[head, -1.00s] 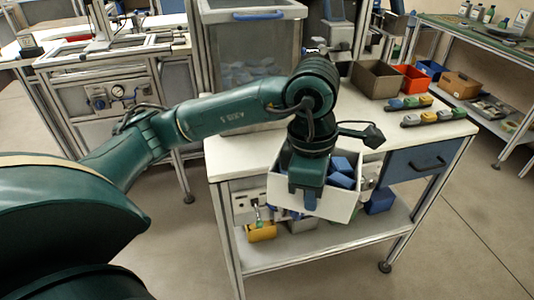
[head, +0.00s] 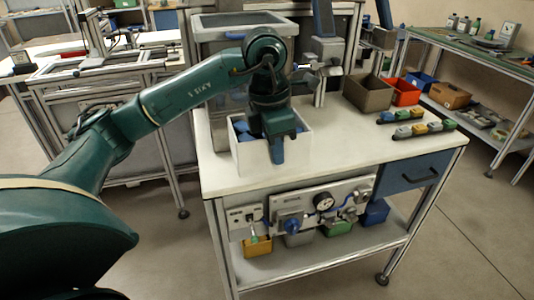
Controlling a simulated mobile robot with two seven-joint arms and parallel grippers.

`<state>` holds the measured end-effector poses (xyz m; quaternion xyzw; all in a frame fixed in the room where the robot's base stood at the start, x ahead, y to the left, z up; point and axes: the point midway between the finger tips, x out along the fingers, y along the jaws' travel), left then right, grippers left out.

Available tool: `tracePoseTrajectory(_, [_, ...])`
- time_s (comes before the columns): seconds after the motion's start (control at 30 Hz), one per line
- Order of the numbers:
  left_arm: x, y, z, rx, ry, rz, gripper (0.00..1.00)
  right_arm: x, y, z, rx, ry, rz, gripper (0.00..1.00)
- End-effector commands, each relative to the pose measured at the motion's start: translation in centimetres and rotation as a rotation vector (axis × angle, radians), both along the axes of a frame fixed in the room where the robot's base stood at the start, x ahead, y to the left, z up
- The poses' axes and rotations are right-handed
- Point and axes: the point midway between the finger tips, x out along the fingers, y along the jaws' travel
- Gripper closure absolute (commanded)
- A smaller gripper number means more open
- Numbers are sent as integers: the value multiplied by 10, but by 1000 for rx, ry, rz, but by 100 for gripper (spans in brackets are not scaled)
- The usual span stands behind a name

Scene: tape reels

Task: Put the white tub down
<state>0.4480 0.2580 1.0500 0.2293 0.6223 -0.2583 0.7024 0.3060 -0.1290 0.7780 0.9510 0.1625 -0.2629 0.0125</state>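The white tub (head: 255,156) is at the left part of the white workbench top (head: 345,150), upright, with blue pieces (head: 241,127) inside. Its base appears at the level of the top; I cannot tell for sure whether it touches. My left gripper (head: 277,150) is at the tub's front wall from above, with a finger outside the wall. It looks shut on that wall; the inner finger is hidden. The gripper body hides part of the tub's inside. My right gripper is not in view.
Brown (head: 368,93) and red (head: 402,91) bins stand at the bench's back right. Small coloured pieces (head: 425,128) lie in rows in front of them. The middle of the bench top is clear. A clear-sided cabinet (head: 215,60) stands behind the tub.

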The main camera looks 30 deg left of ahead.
Motion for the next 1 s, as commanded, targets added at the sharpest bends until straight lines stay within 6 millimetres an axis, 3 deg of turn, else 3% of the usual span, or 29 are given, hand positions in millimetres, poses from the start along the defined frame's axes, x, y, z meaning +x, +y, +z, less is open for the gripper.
tracePoseTrajectory(0.1, [19, 23, 3, 0, 1, 6, 100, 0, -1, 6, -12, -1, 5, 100])
tracePoseTrajectory(0.3, [41, 49, -3, 1, 3, 0, 100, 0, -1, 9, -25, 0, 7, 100])
tracePoseTrajectory(0.8, [39, 47, -64, 2, 2, -2, 100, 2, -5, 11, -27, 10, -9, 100])
tracePoseTrajectory(1.0, [43, 50, -70, 1, -2, -2, 100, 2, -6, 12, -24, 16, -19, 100])
